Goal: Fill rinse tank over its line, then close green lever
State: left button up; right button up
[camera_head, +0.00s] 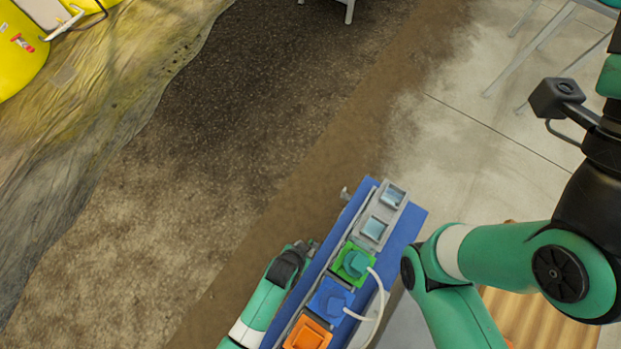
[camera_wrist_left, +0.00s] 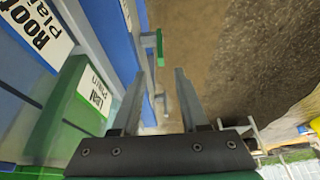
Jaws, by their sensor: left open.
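A green lever-like piece (camera_wrist_left: 159,47) stands out from the side of the skid in the left wrist view, ahead of my left gripper (camera_wrist_left: 160,78). The gripper's two fingers are apart, with nothing between them. In the head view, my left gripper (camera_head: 306,246) is beside the skid's left side, near the green block. Two small grey-walled tanks (camera_head: 393,195) (camera_head: 374,229) with bluish contents sit at the skid's far end. I cannot tell which is the rinse tank, or see its line. My right arm is at the right; its gripper is out of view.
The blue skid (camera_head: 407,229) also carries a green block (camera_head: 352,263), a blue block (camera_head: 331,300) and an orange block (camera_head: 307,335). White hoses (camera_head: 381,303) curve along its right side. Labelled panels (camera_wrist_left: 95,92) stand close left of my left gripper. Open ground lies left of the skid.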

aim_at(310, 242)
pick_arm(q)
jog(key=b+x, duration=0.6)
jog(key=x, duration=0.3)
jog(key=shift+w+f+b, duration=0.1)
jog(key=shift+b, duration=0.25)
grip_shut()
dwell(0.8)
